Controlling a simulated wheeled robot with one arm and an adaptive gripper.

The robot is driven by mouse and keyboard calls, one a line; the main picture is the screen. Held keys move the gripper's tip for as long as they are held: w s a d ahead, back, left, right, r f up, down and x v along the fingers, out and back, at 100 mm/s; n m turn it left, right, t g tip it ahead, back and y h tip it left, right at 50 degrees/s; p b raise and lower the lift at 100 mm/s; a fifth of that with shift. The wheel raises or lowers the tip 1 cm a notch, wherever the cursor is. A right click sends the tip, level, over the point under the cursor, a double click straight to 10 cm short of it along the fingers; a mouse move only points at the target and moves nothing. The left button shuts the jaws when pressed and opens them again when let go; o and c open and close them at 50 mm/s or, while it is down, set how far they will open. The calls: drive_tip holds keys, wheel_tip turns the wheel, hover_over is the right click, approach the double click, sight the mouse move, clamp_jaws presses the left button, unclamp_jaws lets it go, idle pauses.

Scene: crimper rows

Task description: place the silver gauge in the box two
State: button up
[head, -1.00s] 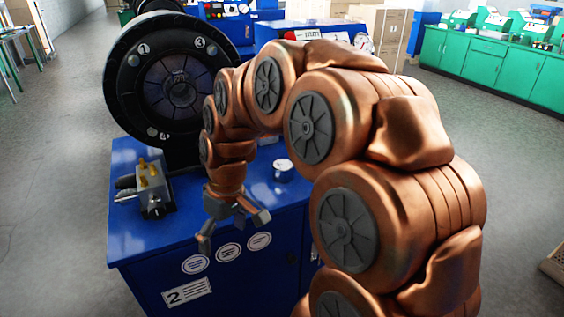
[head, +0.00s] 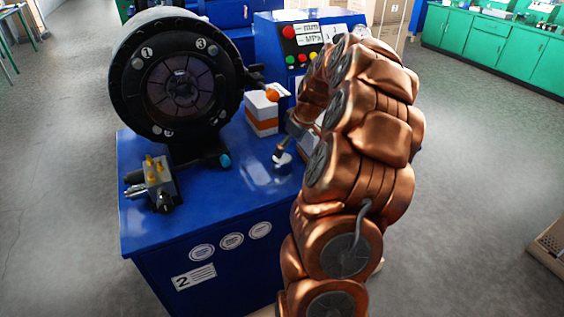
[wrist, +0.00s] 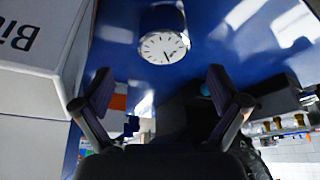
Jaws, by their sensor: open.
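The silver gauge (head: 283,162) is a short round cylinder on the blue bench top, with a white dial that shows in the wrist view (wrist: 163,47). My gripper (head: 284,148) is right by it in the head view, and the two overlap there. In the wrist view my gripper (wrist: 160,92) has its two fingers spread apart with nothing between them; the gauge is beyond the tips, roughly centred. Contact does not show. A white box with dark letters "Bi" (wrist: 38,45) stands at the left of the wrist view; whether it is box two cannot be told.
A large black crimper (head: 180,85) stands on the blue bench (head: 215,265), which is labelled 2. A metal block with brass fittings (head: 155,185) lies at the front left. A white and orange box (head: 262,112) stands behind the gauge. A control panel (head: 300,40) is at the back.

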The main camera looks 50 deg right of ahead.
sight(282, 158)
drive_tip(key=shift+p+x, duration=1.35)
drive_tip(key=shift+x, duration=1.8)
drive_tip(key=shift+s+a, duration=0.1)
drive_tip(key=shift+a, duration=0.1)
drive_tip(key=c, duration=1.5)
